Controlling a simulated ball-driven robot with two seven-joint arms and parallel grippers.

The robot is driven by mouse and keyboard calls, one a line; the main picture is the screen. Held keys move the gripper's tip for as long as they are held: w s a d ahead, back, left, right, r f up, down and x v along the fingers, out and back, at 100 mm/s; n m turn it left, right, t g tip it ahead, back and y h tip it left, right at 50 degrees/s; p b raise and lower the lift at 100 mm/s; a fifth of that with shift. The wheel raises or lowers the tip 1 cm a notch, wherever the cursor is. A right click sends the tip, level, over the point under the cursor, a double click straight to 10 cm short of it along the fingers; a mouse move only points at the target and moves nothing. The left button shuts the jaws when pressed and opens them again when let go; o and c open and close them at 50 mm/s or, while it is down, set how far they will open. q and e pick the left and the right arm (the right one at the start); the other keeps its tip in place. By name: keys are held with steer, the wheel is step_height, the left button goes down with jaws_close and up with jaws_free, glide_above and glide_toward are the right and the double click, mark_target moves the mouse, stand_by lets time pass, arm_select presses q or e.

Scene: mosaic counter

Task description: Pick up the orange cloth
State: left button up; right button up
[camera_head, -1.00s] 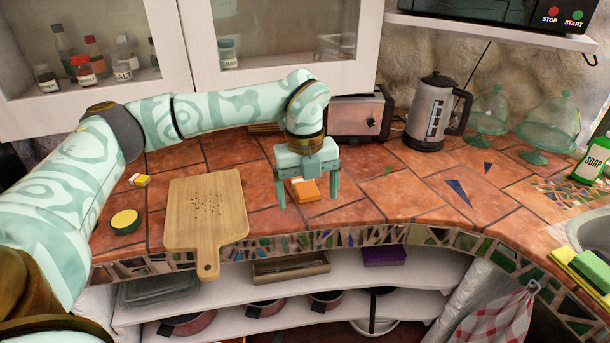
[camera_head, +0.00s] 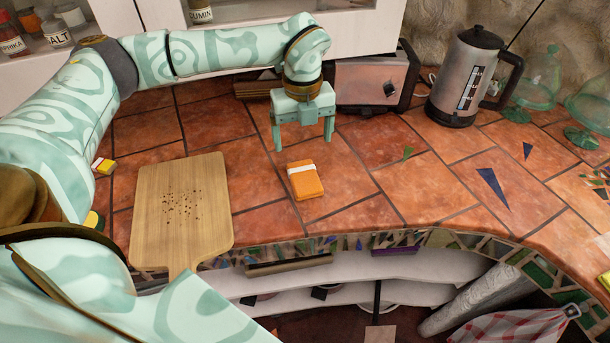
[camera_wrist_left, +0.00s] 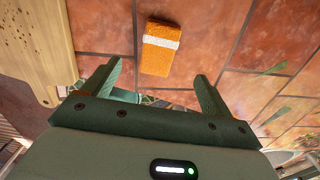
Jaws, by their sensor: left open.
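The orange cloth (camera_head: 306,183) is a small folded block with a white band. It lies flat on the tiled counter, right of the cutting board. It also shows in the left wrist view (camera_wrist_left: 155,58), top centre, beyond the fingertips. My left gripper (camera_head: 303,142) is open and empty, pointing down above the counter. In the head view it appears behind the cloth and apart from it. In the left wrist view its two fingers (camera_wrist_left: 158,72) are spread wide with nothing between them. My right gripper is not in view.
A wooden cutting board (camera_head: 217,222) with crumbs lies left of the cloth. A toaster (camera_head: 362,82) and a kettle (camera_head: 462,80) stand at the back. Glass domes (camera_head: 541,75) are at the right. The counter right of the cloth is clear.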

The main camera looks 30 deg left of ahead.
arm_select(q)
glide_above(303, 173)
steer(key=f, duration=0.5)
steer(key=shift+w+a+f+b, duration=0.15)
steer(key=shift+w+b, duration=0.1)
steer(key=shift+b, duration=0.15)
steer(key=shift+f, duration=0.2)
steer(key=f, duration=0.2)
steer(key=f+b, duration=0.1)
steer(key=f, duration=0.2)
steer(key=shift+s+d+f, duration=0.15)
steer(key=shift+s+d, duration=0.05)
steer(key=c, duration=1.1)
steer(key=shift+o, duration=0.2)
